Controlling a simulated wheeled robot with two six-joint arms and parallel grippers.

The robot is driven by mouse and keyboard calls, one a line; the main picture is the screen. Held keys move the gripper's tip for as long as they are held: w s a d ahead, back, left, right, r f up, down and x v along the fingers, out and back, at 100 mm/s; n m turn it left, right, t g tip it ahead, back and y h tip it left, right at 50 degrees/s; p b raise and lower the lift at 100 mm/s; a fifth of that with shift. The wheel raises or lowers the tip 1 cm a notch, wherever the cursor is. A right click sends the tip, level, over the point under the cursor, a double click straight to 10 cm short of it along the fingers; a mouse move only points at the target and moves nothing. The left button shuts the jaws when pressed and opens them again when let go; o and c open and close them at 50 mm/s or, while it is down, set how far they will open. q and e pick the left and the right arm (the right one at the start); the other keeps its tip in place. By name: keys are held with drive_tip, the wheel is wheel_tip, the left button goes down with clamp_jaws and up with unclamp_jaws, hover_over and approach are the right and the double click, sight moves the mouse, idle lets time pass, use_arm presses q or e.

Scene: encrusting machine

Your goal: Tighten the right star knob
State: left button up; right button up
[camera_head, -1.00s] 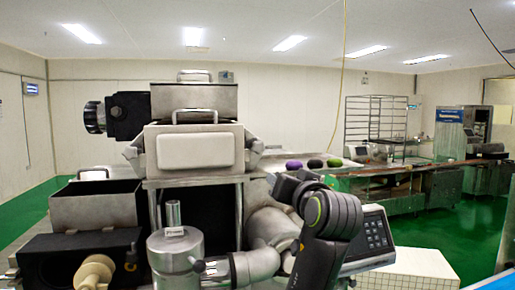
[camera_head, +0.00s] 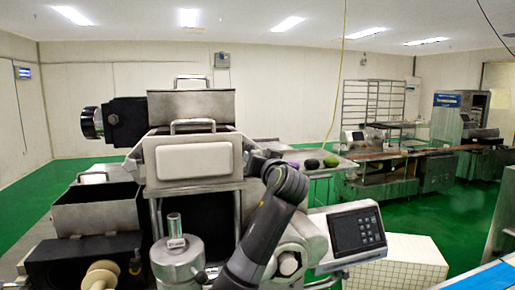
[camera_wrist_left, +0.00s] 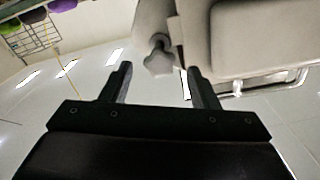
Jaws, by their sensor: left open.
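A grey star knob (camera_wrist_left: 158,58) shows in the left wrist view, on the side of the machine's pale metal housing (camera_wrist_left: 195,45). My left gripper (camera_wrist_left: 158,75) is open, its two dark fingers apart with the knob seen between and beyond their tips. Nothing is held; whether the fingers reach around the knob cannot be told. In the head view, my arm rises to the right side of the encrusting machine's upper housing (camera_head: 194,158), and the arm hides that side and the knob. My right gripper is not in view.
A control panel (camera_head: 357,232) with a keypad stands right of the arm. A metal cylinder (camera_head: 176,258) and an open hopper (camera_head: 97,208) are in front and left. Purple and dark items (camera_head: 312,163) lie on a table behind.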

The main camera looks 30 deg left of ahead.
use_arm(q)
drive_tip(key=shift+p+x, duration=0.4)
drive_tip(key=shift+x, duration=1)
drive_tip(key=shift+c, duration=0.3)
drive_tip(key=c, duration=0.9)
